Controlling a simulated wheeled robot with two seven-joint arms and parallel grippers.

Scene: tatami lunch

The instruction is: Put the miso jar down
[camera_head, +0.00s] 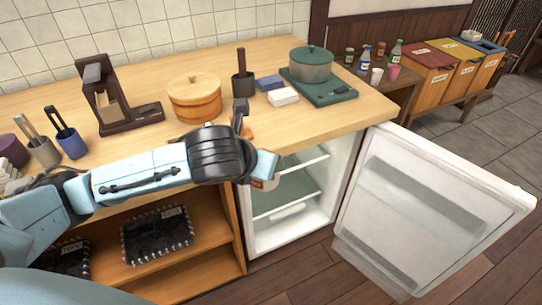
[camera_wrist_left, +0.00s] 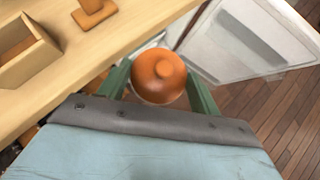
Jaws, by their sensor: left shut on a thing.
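The miso jar (camera_wrist_left: 158,76) has a rounded orange-brown lid with a knob, seen from above in the left wrist view. My left gripper (camera_wrist_left: 160,88) is shut on it, one green finger on each side. In the head view my left gripper (camera_head: 265,166) is at the counter's front edge, by the upper part of the open fridge (camera_head: 290,205). Only a small part of the jar (camera_head: 262,184) shows below the gripper there; the rest is hidden. My right gripper is not in view.
The fridge door (camera_head: 430,205) stands wide open to the right. Fridge shelves (camera_head: 285,203) show free room. The wooden counter (camera_head: 345,122) holds a wooden tub (camera_head: 194,100) and a pot (camera_head: 311,66) on a green stove. Dark boxes (camera_head: 157,235) sit on the shelf below.

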